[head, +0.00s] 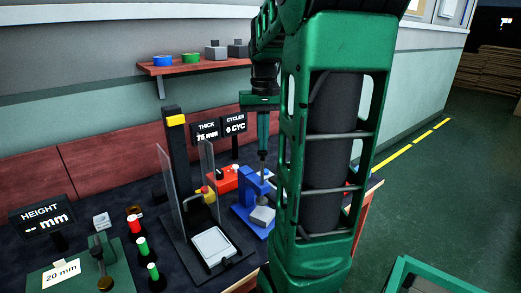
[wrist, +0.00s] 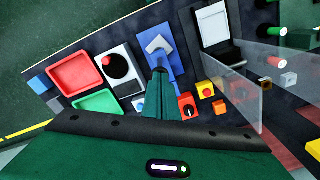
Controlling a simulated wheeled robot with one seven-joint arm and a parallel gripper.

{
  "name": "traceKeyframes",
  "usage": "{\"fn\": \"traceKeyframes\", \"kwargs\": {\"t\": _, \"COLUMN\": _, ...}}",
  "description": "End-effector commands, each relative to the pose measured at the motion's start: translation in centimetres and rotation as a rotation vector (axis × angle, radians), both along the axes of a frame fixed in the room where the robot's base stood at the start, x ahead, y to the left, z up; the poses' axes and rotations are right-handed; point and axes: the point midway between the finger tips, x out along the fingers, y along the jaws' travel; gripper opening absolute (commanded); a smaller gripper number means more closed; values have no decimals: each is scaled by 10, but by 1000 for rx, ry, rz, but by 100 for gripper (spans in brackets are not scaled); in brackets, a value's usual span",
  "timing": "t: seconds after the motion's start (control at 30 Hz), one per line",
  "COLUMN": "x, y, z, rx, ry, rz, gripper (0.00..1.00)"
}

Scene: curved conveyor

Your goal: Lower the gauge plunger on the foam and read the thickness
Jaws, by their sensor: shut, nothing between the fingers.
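A blue gauge stand (head: 246,209) stands on the bench beneath my gripper. A pale grey block (head: 262,216), which looks like the foam, is at its foot; it also shows in the wrist view (wrist: 158,43). My gripper (head: 263,140) points straight down above the stand, its green fingers together and empty. In the wrist view the fingers (wrist: 160,76) overlap the blue stand (wrist: 174,62). A thin grey rod shows below the fingers; whether they touch it I cannot tell. The THICK display (head: 206,131) seems to read 75 mm.
A black press (head: 174,150) with clear side guards (head: 207,175) stands left of the gauge. A red box (head: 227,180) is behind it. A HEIGHT display (head: 42,214) shows dashes. Red and green trays (wrist: 76,73) lie on the bench. Floor at right is clear.

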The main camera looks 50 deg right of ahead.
Motion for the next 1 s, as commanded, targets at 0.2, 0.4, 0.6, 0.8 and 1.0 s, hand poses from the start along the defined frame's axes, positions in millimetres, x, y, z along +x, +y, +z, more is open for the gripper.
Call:
{"fn": "traceKeyframes", "kwargs": {"t": 0.2, "x": 0, "y": 0, "z": -6, "rx": 0, "ry": 0, "rz": 0, "gripper": 0}}
{"fn": "traceKeyframes", "kwargs": {"t": 0.4, "x": 0, "y": 0, "z": -11, "rx": 1, "ry": 1, "rz": 0, "gripper": 0}}
{"fn": "traceKeyframes", "kwargs": {"t": 0.6, "x": 0, "y": 0, "z": -16, "rx": 1, "ry": 1, "rz": 1, "gripper": 0}}
{"fn": "traceKeyframes", "kwargs": {"t": 0.8, "x": 0, "y": 0, "z": -21, "rx": 0, "ry": 0, "rz": 1, "gripper": 0}}
{"fn": "traceKeyframes", "kwargs": {"t": 1.0, "x": 0, "y": 0, "z": -26, "rx": 0, "ry": 0, "rz": 1, "gripper": 0}}
